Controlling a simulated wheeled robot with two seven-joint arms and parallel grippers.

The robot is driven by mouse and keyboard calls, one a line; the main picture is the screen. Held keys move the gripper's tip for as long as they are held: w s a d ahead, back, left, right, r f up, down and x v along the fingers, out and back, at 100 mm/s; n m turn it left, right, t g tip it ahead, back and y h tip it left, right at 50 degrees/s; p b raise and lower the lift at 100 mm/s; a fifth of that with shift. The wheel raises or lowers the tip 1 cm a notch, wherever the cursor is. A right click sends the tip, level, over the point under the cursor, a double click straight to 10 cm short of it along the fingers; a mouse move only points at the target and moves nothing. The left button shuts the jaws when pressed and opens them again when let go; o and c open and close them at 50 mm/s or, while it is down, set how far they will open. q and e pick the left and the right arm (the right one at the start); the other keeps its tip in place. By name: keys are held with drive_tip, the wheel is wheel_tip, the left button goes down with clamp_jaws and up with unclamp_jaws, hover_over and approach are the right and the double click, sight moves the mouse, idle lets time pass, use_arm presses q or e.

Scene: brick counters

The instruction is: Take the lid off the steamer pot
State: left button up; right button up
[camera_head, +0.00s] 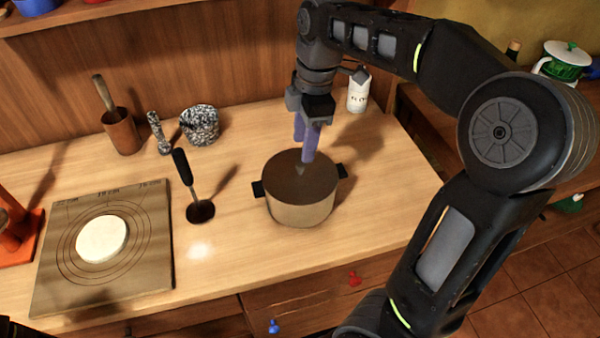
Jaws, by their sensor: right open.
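The steamer pot (302,213) stands upright on the wooden counter, with a pale metal body and a dark handle on each side. Its round brown top (285,178) has a small pale spot near the middle, which looks like a lid knob but is too small to be sure of. My right gripper (304,150) comes down from above with its purple fingers open, the fingertips over the pot's top, close to that spot. I cannot tell whether they touch it. Nothing shows held between the fingers. My left gripper is not in view.
A ladle-like utensil (186,172) stands left of the pot. Behind are a brown cup (121,133), a speckled mortar (200,127), and a white canister (358,95). A board (60,280) with pale dough (102,239) lies at left. Counter right of the pot is clear.

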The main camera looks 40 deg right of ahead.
sight(300, 164)
drive_tip(key=shift+a+f+p, duration=0.2)
drive_tip(key=shift+f+p, duration=0.1)
drive_tip(key=shift+f, duration=1)
drive_tip(key=shift+a+f+p, duration=0.2)
drive_tip(key=shift+f+p, duration=0.1)
drive_tip(key=shift+f, duration=1)
clamp_jaws()
